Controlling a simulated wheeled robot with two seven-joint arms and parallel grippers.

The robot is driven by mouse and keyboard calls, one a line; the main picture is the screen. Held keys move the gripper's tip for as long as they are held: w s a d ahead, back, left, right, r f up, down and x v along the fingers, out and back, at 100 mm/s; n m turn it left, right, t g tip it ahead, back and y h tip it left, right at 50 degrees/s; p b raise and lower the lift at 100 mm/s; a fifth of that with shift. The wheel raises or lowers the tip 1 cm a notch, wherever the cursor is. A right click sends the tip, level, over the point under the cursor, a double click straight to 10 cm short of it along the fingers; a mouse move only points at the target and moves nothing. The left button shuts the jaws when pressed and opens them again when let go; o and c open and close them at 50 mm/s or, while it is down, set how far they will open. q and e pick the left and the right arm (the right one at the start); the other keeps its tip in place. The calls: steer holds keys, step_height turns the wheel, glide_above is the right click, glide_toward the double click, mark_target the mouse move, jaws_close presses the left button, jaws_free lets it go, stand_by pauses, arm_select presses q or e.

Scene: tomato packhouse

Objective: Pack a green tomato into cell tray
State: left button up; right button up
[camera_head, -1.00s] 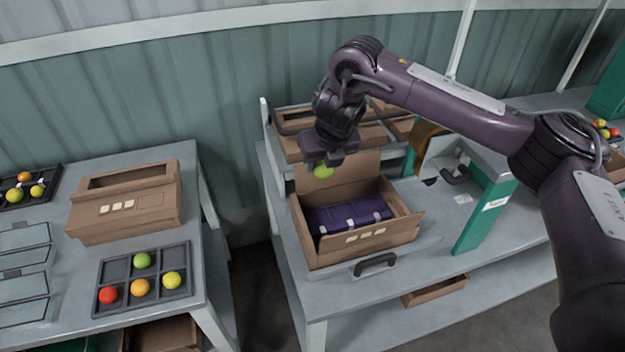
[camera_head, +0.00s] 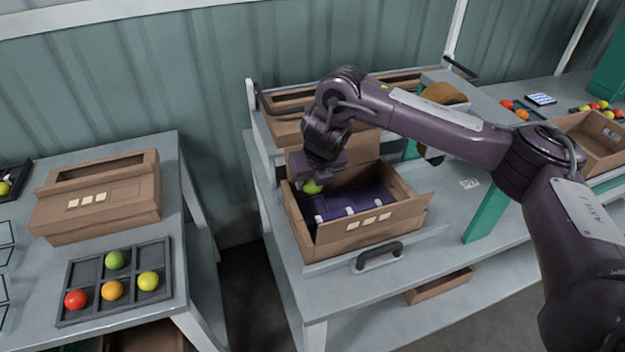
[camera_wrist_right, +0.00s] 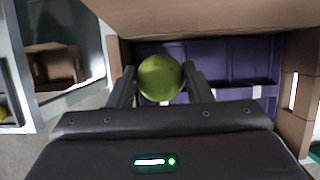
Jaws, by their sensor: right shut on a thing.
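My right gripper (camera_head: 315,180) is shut on a green tomato (camera_head: 312,187), low over the left back part of an open cardboard box. In the right wrist view the tomato (camera_wrist_right: 160,77) sits between the two fingers. The purple cell tray (camera_head: 347,203) lies inside the box; part of it also shows in the wrist view (camera_wrist_right: 235,76). I cannot tell whether the tomato touches the tray. The box's front wall (camera_head: 345,240) faces me. My left gripper is not in view.
A dark tray (camera_head: 66,316) with red, green, orange and yellow tomatoes lies on the left table. A handle (camera_head: 380,257) is in front of the open box. A green post (camera_head: 487,208) stands to the right.

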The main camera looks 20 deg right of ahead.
steer(key=shift+f+b, duration=1.75)
steer(key=shift+f, duration=0.55)
steer(key=shift+f+b, duration=0.65)
steer(key=shift+f, duration=0.4)
steer(key=o, duration=0.8)
steer(key=c, duration=0.3)
steer(key=shift+r, duration=0.2)
steer(key=shift+r+p, duration=2.45)
steer(key=shift+r, duration=0.4)
